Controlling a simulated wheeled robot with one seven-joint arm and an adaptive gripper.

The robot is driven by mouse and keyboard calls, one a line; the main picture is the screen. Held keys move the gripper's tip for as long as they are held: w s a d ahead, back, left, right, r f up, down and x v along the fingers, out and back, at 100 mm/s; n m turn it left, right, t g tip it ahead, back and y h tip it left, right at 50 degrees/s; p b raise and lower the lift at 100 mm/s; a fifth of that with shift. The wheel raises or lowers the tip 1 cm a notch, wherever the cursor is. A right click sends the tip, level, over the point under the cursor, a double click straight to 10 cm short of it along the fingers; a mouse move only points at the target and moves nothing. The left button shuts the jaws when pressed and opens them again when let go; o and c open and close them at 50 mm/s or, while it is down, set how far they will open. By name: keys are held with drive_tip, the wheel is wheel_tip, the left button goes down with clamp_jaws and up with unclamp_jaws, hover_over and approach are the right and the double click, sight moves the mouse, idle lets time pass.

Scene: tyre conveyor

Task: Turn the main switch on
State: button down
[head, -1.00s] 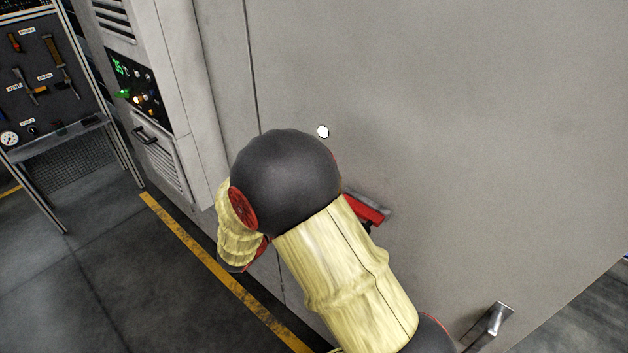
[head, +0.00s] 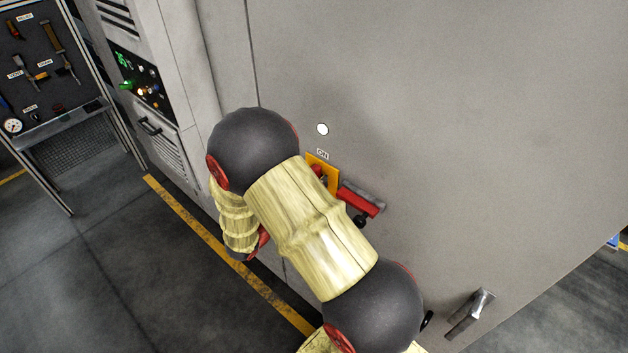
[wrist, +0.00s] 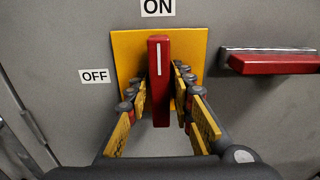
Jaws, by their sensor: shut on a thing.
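The main switch is a red bar handle (wrist: 159,75) with a white line, on a yellow square plate (wrist: 128,50). It stands upright, its white line pointing at the ON label (wrist: 157,8). The OFF label (wrist: 94,76) is left of the plate. My gripper (wrist: 158,90) is shut on the red handle, one finger on each side. In the head view, the yellow plate (head: 332,172) and ON label (head: 322,154) show just past my arm, which hides most of the switch and my gripper.
A red bar handle (head: 360,200) sits on the grey cabinet wall (head: 450,130) right of the switch; it also shows in the wrist view (wrist: 270,63). A metal handle (head: 470,312) is lower right. A control panel (head: 138,80) and tool board (head: 40,60) stand left.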

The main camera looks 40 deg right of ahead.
drive_tip(key=shift+f, duration=0.1)
drive_tip(key=c, duration=1.7)
unclamp_jaws()
drive_tip(key=a, duration=0.8)
drive_tip(key=s+a, duration=0.1)
drive_tip(key=a, duration=0.3)
